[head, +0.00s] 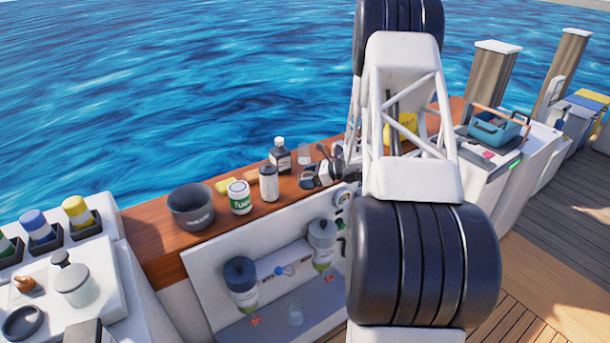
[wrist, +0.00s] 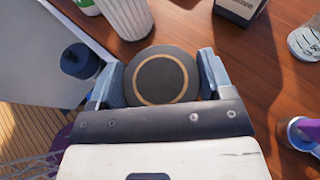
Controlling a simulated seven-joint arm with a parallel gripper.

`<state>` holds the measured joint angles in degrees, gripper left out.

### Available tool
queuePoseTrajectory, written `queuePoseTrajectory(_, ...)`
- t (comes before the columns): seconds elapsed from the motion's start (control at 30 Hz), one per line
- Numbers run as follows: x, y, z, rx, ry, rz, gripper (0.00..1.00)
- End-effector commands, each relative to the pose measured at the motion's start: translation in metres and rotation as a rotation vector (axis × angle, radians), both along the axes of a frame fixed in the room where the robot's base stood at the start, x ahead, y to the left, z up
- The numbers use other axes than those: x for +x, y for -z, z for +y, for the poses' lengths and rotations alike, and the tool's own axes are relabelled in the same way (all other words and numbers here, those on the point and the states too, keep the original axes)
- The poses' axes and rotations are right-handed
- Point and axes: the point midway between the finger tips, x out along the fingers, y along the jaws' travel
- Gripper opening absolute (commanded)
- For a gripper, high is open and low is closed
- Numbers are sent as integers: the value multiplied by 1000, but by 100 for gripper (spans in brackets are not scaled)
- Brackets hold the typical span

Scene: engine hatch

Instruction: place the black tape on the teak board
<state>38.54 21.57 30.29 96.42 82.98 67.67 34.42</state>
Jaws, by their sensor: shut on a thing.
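The black tape (wrist: 162,78) is a round dark disc with a thin tan ring, seen from above in the wrist view. My gripper (wrist: 158,84) is shut on it, with a blue-grey finger at each side. The tape is over the reddish-brown teak board (wrist: 190,32); I cannot tell whether it touches the wood. In the head view the teak board (head: 152,240) runs along the top of the white hatch. My gripper (head: 322,174) is small there, over the board right of the bottles and partly hidden by my arm.
On the board stand a grey pot (head: 191,208), a green-labelled white jar (head: 240,198), a light ribbed can (head: 269,184) and a dark bottle (head: 280,156). A clear glass (wrist: 306,42) and a purple-handled tool (wrist: 302,132) are at right.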

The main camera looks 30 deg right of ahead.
Motion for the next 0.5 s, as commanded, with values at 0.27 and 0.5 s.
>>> queuePoseTrajectory(0.27,38,5,-19,0,0,0,48)
queuePoseTrajectory(0.5,62,6,-31,-1,0,-1,48)
